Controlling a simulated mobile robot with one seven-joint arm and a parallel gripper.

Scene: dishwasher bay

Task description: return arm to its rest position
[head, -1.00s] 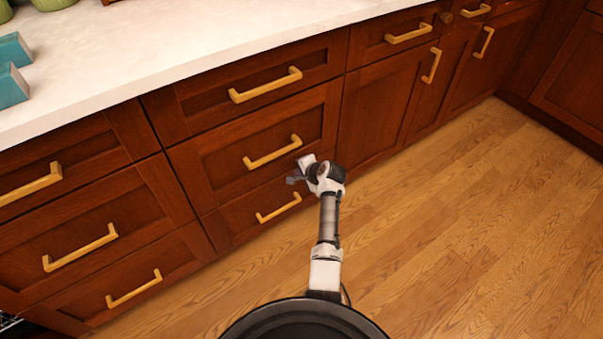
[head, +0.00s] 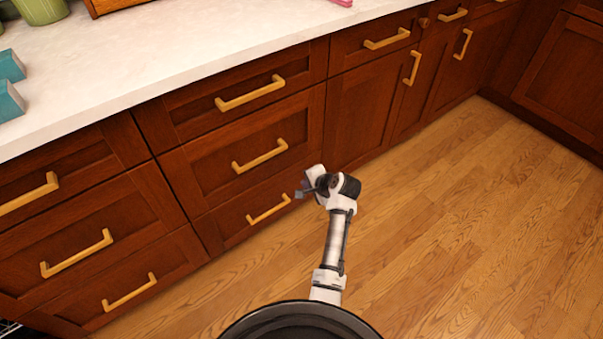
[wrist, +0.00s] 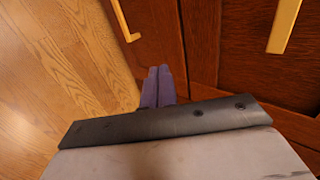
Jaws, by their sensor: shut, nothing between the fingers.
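My gripper (head: 301,190) is at the end of my arm, in front of the lower drawers in the head view. It points left toward the cabinet and holds nothing. In the wrist view the two purple-grey fingers of my gripper (wrist: 158,86) lie side by side, shut. A drawer handle (head: 268,208) is just left of the fingertips in the head view; I cannot tell the exact gap, but the fingers are not around it. My arm is bent at the wrist and reaches forward from my base.
Dark red wooden drawers (head: 240,125) with brass handles run along the left, all shut. A white countertop (head: 190,50) above holds teal blocks (head: 10,100) and a green pot (head: 42,10). The wooden floor (head: 450,240) to the right is clear.

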